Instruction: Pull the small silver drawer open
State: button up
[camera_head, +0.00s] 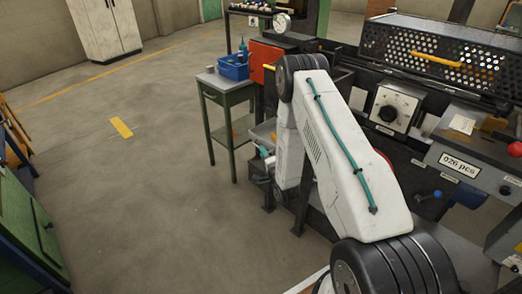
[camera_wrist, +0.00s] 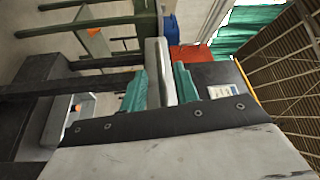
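My gripper (camera_wrist: 160,82) has two teal fingers that stand apart in the wrist view. A pale grey slab (camera_wrist: 157,48) shows in the gap between them; I cannot tell whether they touch it. In the head view, my gripper (camera_head: 263,151) is low beside the dark machine, partly hidden by my arm. I cannot clearly pick out the small silver drawer. A light grey tray-like part (camera_wrist: 58,120) with an orange piece is at lower left in the wrist view, partly cut off by my gripper body.
A green-legged side table (camera_head: 222,84) with a blue bin (camera_head: 234,68) stands left of the machine. A red-orange box (camera_head: 262,58) is near my arm. The machine (camera_head: 340,62) with a perforated guard fills the right.

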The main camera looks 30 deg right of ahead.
jog(key=s, duration=0.3)
jog(key=shift+s+a+f, duration=0.15)
jog(key=shift+s+a, duration=0.05)
jog(key=shift+s, duration=0.2)
